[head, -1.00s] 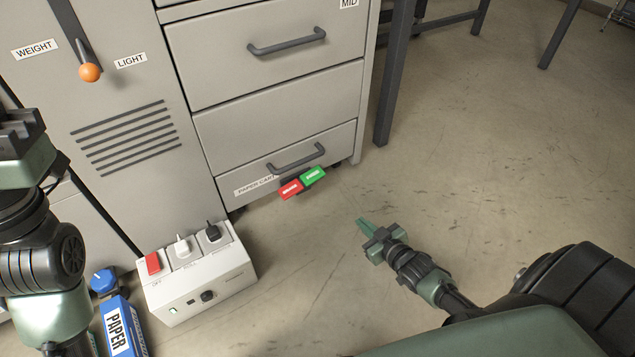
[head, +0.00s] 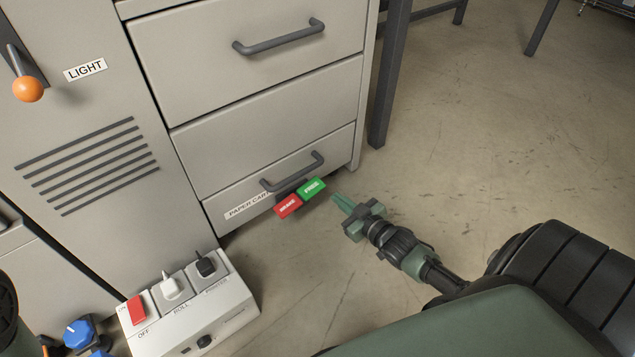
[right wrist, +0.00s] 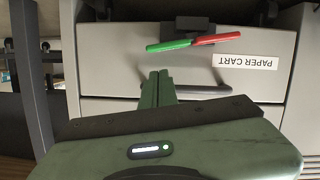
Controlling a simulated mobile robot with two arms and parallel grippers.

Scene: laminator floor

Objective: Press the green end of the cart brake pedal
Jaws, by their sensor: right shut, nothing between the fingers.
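The brake pedal sticks out low at the front of the paper cart (head: 232,208). Its green end (head: 312,188), lettered FREE, is on the right in the head view, and its red end (head: 288,206) is on the left. In the right wrist view the picture is turned over, with the green end (right wrist: 168,46) left of the red end (right wrist: 218,39). My right gripper (head: 340,202) is shut and empty, just to the right of the green end, with a small gap showing. Only a dark edge of my left arm shows at the left; its gripper is out of view.
A white switch box (head: 190,310) with red, white and black switches stands on the floor at the lower left. A blue knob (head: 78,333) is beside it. A drawer handle (head: 292,172) juts out above the pedal. The floor to the right is open, past a dark table leg (head: 388,90).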

